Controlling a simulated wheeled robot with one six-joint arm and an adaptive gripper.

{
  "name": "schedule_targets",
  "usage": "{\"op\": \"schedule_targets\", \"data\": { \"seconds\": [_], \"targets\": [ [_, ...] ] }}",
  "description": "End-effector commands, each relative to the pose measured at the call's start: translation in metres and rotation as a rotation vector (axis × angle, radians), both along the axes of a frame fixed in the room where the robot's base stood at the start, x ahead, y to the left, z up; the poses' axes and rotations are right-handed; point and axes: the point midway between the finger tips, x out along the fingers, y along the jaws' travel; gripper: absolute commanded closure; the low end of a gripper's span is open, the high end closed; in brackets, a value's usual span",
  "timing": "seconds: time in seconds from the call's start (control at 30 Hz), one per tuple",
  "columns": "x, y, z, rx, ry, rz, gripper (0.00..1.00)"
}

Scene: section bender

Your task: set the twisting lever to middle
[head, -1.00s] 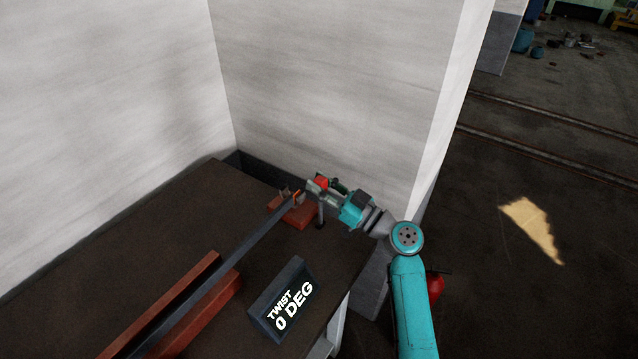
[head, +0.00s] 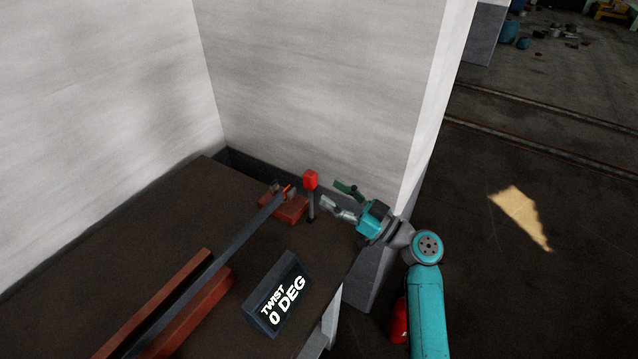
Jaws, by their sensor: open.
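The twisting lever is a thin dark post with a red knob (head: 311,180) on top, standing about upright beside the red clamp block (head: 290,208) at the table's far right corner. A display (head: 278,294) reads "TWIST 0 DEG". My gripper (head: 338,200) is to the right of the lever, with its fingers spread and pointing left toward it. A gap shows between the fingers and the lever, and nothing is held.
A long dark bar (head: 212,270) runs from the clamp block to a red channel (head: 160,310) at the front left. Pale walls stand behind and left of the dark table (head: 110,245). A red extinguisher (head: 399,320) stands on the floor partly behind my arm.

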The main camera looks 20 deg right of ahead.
Motion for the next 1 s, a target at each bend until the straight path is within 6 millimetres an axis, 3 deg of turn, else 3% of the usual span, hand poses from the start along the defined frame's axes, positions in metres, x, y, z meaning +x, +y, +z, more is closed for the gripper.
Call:
{"op": "schedule_targets", "data": {
  "seconds": [0.1, 0.33, 1.0],
  "targets": [
    [-0.017, -0.014, -0.006, 0.002, 0.002, -0.003, 0.46],
    [-0.036, -0.026, -0.012, 0.001, 0.001, -0.001, 0.46],
    [-0.038, -0.028, -0.013, 0.001, 0.001, 0.000, 0.46]
  ]
}}
